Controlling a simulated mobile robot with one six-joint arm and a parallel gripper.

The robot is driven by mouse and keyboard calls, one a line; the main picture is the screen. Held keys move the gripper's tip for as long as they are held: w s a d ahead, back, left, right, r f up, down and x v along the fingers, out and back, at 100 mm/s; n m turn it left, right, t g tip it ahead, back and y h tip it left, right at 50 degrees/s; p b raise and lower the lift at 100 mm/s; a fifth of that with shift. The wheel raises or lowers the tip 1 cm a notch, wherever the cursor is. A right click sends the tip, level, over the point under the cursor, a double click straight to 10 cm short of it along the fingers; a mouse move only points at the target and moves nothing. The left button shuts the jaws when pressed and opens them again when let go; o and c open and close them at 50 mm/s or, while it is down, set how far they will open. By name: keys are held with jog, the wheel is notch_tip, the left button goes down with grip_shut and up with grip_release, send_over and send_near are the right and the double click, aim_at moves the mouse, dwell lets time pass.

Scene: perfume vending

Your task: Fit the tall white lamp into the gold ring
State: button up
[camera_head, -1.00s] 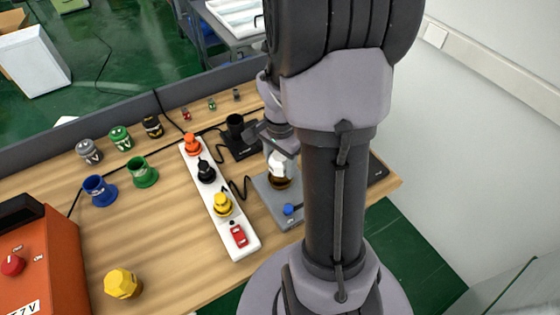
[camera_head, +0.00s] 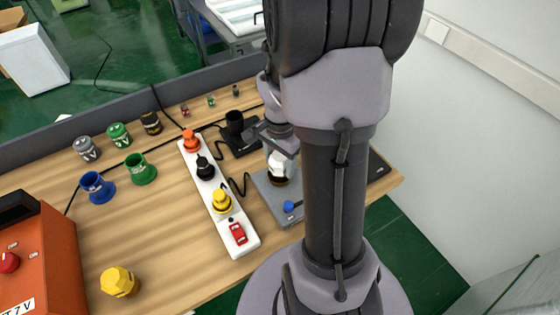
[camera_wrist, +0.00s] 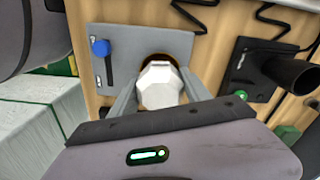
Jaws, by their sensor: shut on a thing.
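The white lamp (camera_head: 279,164) has a faceted white body and is held at my gripper (camera_head: 277,152). In the wrist view, the lamp (camera_wrist: 158,86) sits between the two grey fingers of my gripper (camera_wrist: 158,92), which are shut on it. The gold ring (camera_wrist: 155,58) shows as a brownish-gold rim just past the lamp's far end, on a grey plate (camera_wrist: 185,48). In the head view, only a dark gold edge of the ring (camera_head: 281,182) shows under the lamp. The lamp hides most of the ring, and I cannot tell whether its lower end is inside.
The plate carries a blue knob (camera_wrist: 100,47). A white power strip (camera_head: 238,250) with coloured plugs lies left of it. A black cup-like holder (camera_head: 235,122) stands behind. Several coloured fittings and an orange box (camera_head: 55,265) are farther left.

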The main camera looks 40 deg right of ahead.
jog(key=o, duration=1.6)
